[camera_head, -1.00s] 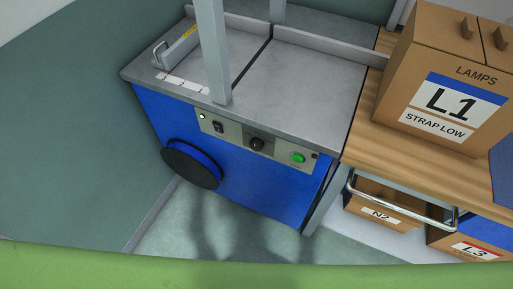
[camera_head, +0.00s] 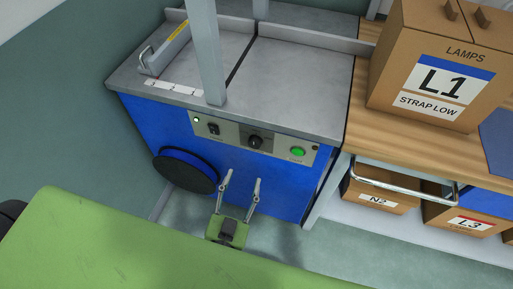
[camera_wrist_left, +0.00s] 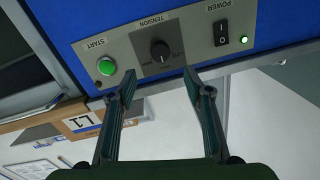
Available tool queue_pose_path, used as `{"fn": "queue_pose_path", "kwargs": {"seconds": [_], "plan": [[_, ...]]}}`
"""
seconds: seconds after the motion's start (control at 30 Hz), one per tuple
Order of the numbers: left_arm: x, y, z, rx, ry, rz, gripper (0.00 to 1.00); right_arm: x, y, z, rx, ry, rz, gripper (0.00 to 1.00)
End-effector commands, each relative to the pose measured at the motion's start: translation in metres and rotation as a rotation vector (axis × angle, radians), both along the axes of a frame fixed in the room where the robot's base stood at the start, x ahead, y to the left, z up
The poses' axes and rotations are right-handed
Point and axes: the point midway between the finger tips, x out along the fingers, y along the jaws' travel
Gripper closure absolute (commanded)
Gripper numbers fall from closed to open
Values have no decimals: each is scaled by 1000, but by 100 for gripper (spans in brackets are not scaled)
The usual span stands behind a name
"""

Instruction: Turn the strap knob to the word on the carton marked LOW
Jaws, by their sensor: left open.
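The strap knob (camera_head: 255,142) is a round black dial in the middle of the grey panel on the blue machine's front. In the left wrist view the knob (camera_wrist_left: 160,50) sits under the word TENSION, between the START button and the POWER switch. The carton (camera_head: 440,75) marked L1 reads LAMPS and STRAP LOW and stands on the wooden bench. My left gripper (camera_head: 240,182) is open and empty, below and in front of the panel, apart from the knob. In the left wrist view its fingers (camera_wrist_left: 160,82) are spread on either side below the knob. My right gripper is not visible.
The green START button (camera_head: 298,152) and black POWER switch (camera_head: 213,129) flank the knob. A black round reel (camera_head: 186,170) protrudes at the machine's lower left. A metal rail (camera_head: 400,185) and cartons N2 (camera_head: 378,199) and L3 (camera_head: 465,222) are at the right.

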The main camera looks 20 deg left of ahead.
Motion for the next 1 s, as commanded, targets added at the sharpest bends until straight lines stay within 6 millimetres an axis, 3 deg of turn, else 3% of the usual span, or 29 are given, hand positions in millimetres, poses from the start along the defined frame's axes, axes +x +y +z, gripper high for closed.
{"fn": "queue_pose_path", "kwargs": {"seconds": [0.3,0.5,0.7,1.0], "plan": [[69,2,2,0,-4,-1,54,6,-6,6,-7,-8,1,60],[103,3,1,0,-2,-1,54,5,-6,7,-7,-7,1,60],[118,4,0,1,1,-2,54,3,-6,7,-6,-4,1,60],[120,4,0,0,1,-2,54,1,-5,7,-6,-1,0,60]]}}
